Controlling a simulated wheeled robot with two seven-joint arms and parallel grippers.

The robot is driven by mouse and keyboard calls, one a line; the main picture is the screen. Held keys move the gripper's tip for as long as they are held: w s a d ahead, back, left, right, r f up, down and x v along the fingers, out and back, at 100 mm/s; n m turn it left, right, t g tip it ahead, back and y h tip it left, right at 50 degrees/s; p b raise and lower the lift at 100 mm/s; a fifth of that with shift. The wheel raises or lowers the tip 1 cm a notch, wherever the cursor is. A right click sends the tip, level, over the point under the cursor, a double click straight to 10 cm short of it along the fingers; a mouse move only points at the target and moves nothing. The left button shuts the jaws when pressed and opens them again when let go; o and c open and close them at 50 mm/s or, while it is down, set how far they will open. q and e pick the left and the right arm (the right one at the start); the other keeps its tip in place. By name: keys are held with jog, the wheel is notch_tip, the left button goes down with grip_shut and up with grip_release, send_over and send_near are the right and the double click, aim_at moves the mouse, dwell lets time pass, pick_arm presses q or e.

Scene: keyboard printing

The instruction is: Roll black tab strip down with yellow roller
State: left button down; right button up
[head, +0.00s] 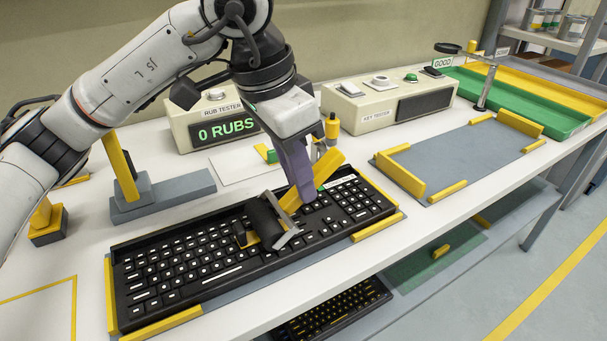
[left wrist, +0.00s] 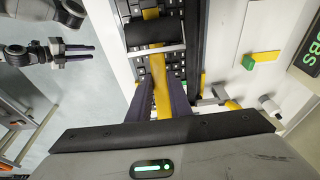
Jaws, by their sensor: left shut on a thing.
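The roller has a black drum (head: 266,219) in a metal frame and a yellow handle (head: 331,164). The drum is over the middle of the black keyboard (head: 180,265), apparently on its keys. My left gripper (head: 304,192) is shut on the yellow handle. In the left wrist view, the handle (left wrist: 157,75) runs between its purple fingers up to the drum (left wrist: 155,31). I cannot clearly pick out the black strip. My right gripper (left wrist: 78,53) is open and empty, away from the keyboard.
Yellow guides (head: 378,228) edge the keyboard's mat. Behind stand the rub tester (head: 215,121), reading 0 RUBS, and the key tester (head: 390,101). A grey block stand (head: 165,195) is at the left. The grey mat (head: 455,160) at the right is empty. Another keyboard (head: 330,310) lies below.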

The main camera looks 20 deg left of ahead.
pick_arm(q)
jog(key=shift+s+a, duration=0.2)
jog(key=shift+s, duration=0.05)
notch_tip(320, 180, up, 8)
jog(key=p, duration=0.5)
dwell(0.5)
